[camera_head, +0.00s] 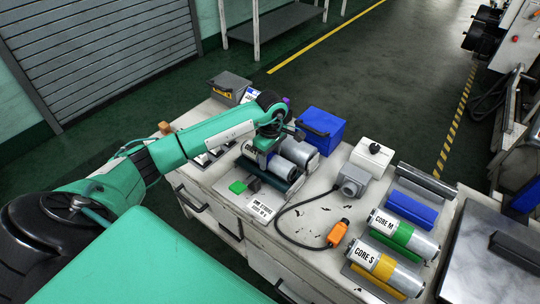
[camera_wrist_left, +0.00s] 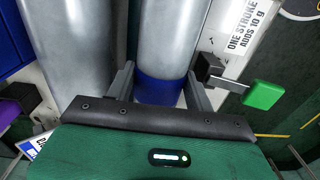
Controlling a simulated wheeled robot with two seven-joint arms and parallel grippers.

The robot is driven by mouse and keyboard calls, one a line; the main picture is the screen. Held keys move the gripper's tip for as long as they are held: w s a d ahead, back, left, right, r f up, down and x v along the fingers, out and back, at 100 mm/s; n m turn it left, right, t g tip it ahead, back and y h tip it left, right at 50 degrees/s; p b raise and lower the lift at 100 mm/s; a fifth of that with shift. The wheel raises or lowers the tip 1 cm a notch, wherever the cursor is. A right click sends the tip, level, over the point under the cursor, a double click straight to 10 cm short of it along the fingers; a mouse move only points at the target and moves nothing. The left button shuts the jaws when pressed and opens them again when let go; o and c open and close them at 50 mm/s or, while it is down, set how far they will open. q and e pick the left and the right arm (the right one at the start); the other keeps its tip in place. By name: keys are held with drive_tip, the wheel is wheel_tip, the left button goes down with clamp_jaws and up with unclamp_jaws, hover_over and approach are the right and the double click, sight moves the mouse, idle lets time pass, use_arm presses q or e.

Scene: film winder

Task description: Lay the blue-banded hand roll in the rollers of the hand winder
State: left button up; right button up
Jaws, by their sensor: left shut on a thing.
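The blue-banded hand roll (camera_wrist_left: 162,88) is a silver cylinder with a blue band, in the middle of the left wrist view. My left gripper (camera_wrist_left: 160,92) is shut on it at the band, one finger on each side. In the head view this gripper (camera_head: 264,158) is over the hand winder (camera_head: 284,190), a dark green base with a green-tipped lever (camera_head: 238,187). A thick silver cylinder (camera_wrist_left: 68,50) lies beside the roll; it also shows in the head view (camera_head: 300,150). I cannot tell whether the roll touches the rollers. My right gripper is not in view.
On the bench's right, green-banded (camera_head: 404,234) and yellow-banded (camera_head: 384,267) rolls lie near an empty blue cradle (camera_head: 412,209). A blue box (camera_head: 320,130) stands behind the winder. A cable runs to an orange handset (camera_head: 338,233). The bench's front middle is mostly clear.

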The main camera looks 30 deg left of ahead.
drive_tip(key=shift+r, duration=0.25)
use_arm(q)
drive_tip(key=o, duration=1.3)
drive_tip(key=shift+f, duration=0.1)
drive_tip(key=r, duration=1.4)
drive_tip(key=shift+w, duration=0.2)
drive_tip(key=shift+f, duration=0.1)
